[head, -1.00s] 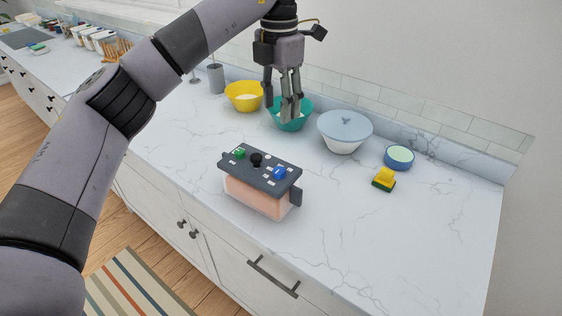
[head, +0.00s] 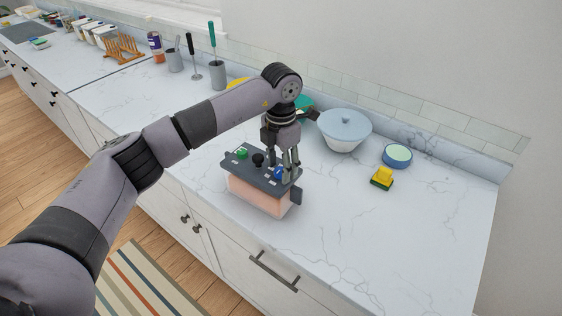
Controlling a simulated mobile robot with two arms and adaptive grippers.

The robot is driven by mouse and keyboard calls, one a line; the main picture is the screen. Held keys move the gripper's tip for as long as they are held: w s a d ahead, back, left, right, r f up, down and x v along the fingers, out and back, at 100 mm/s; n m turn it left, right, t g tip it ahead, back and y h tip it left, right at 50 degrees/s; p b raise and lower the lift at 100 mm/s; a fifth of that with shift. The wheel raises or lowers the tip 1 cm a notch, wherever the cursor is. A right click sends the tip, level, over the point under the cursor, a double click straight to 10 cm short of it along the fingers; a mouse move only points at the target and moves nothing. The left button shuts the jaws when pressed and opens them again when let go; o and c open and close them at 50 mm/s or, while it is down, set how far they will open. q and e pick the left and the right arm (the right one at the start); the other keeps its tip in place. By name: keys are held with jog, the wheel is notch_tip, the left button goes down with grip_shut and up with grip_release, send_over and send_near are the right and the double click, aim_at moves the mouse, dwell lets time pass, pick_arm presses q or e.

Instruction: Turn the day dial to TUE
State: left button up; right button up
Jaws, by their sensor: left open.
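A box with a dark grey lid and a pinkish, see-through body (head: 257,195) stands on the marble counter. On its lid are a green knob (head: 241,153) at the left, a black knob (head: 258,159) in the middle and a blue knob (head: 278,174) at the right. White label marks lie around the knobs, too small to read, so I cannot tell which knob is the day dial. My left gripper (head: 285,174) points down over the right part of the lid, open, with its fingers at the blue knob and partly covering it. I cannot tell whether they touch it.
A teal bowl (head: 305,103) and a yellow bowl (head: 238,83) are partly hidden behind my arm. The right front counter is clear.

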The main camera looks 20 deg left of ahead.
pick_arm(q)
jog(key=shift+f, duration=0.1)
jog(key=shift+c, duration=0.5)
grip_shut()
